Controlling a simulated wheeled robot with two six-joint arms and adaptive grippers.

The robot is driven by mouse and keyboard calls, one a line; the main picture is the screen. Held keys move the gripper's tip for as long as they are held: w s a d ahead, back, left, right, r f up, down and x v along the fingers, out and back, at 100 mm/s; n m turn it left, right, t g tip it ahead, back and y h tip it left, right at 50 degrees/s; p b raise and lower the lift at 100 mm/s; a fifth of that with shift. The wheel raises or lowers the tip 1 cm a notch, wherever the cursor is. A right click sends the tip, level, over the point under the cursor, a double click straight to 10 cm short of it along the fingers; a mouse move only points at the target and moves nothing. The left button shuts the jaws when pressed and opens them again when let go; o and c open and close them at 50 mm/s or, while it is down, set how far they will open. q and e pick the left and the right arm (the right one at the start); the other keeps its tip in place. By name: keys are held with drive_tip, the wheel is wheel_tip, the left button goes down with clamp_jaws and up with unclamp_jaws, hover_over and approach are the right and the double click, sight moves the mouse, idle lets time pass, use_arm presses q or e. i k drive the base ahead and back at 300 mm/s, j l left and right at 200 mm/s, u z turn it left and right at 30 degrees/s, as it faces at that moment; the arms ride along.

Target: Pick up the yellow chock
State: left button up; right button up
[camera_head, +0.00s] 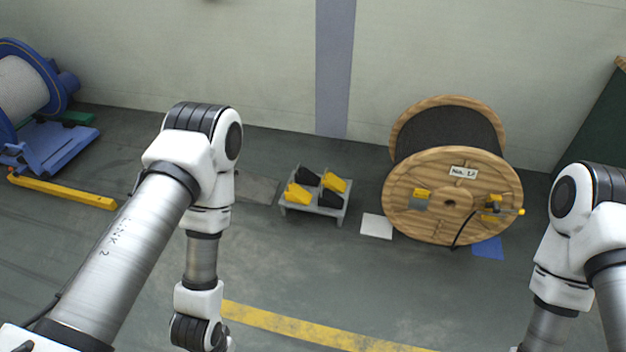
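Two yellow chocks sit on a small grey stand on the floor in the head view. One yellow chock (298,194) is at the stand's left front, and another yellow chock (335,182) is at its right back. Two black chocks, one at the back left (309,175) and one at the front right (330,199), share the stand (300,212). My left arm hangs down left of the stand, and its gripper is below the picture's lower edge. My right arm is at the far right, and its gripper is also out of the picture.
A large wooden cable reel (430,205) stands right of the stand. A white sheet (377,226) and a blue sheet (488,248) lie on the floor near it. Blue machinery (60,145) and a yellow bar (62,191) are at the left. The floor before the stand is clear.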

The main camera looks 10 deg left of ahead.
sight(293, 193)
drive_tip(key=i+u, duration=0.15)
drive_tip(key=i, duration=0.5)
drive_tip(key=i+u, duration=0.2)
drive_tip(key=i, duration=0.5)
drive_tip(key=i+l+u, duration=0.15)
drive_tip(key=i, duration=0.5)
drive_tip(key=i+l+u, duration=0.15)
drive_tip(key=i, duration=0.55)
